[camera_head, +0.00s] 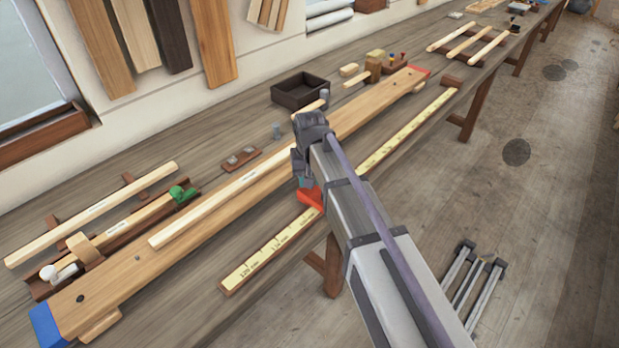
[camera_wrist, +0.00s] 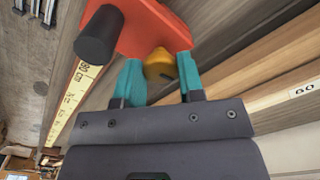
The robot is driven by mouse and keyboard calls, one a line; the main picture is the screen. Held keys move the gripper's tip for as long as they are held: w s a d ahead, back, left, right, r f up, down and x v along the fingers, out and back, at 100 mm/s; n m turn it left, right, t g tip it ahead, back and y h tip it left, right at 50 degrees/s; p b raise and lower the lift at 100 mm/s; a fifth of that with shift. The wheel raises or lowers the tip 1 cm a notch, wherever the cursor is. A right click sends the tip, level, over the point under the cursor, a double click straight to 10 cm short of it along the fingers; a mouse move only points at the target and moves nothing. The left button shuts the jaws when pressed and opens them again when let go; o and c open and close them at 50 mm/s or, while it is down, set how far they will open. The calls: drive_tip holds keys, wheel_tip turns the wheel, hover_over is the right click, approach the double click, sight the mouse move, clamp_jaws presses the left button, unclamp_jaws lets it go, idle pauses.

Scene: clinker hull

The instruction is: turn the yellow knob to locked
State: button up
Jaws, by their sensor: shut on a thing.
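The yellow knob (camera_wrist: 160,66) shows in the wrist view, on the underside or face of a red-orange block (camera_wrist: 150,28) with a dark round cylinder (camera_wrist: 99,36) at its left. My gripper (camera_wrist: 160,82) has teal fingers on both sides of the knob and is shut on it. In the head view the red block (camera_head: 311,197) shows beside the plank, partly hidden by my arm. My gripper there (camera_head: 303,182) is mostly hidden, and the knob is hidden. I cannot read any locked mark.
A long wooden plank (camera_head: 120,262) with a blue end lies along the bench. A yellow measuring strip (camera_head: 262,255) runs along the bench's front edge. A dark open box (camera_head: 300,92), a green-topped tool (camera_head: 180,192) and several wood strips lie around. A folded stand (camera_head: 473,285) is on the floor.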

drive_tip(key=shift+m, duration=0.4)
drive_tip(key=o, duration=0.9)
wheel_tip(320, 180, up, 11)
drive_tip(key=p, duration=1.1)
drive_tip(key=shift+f, duration=0.1)
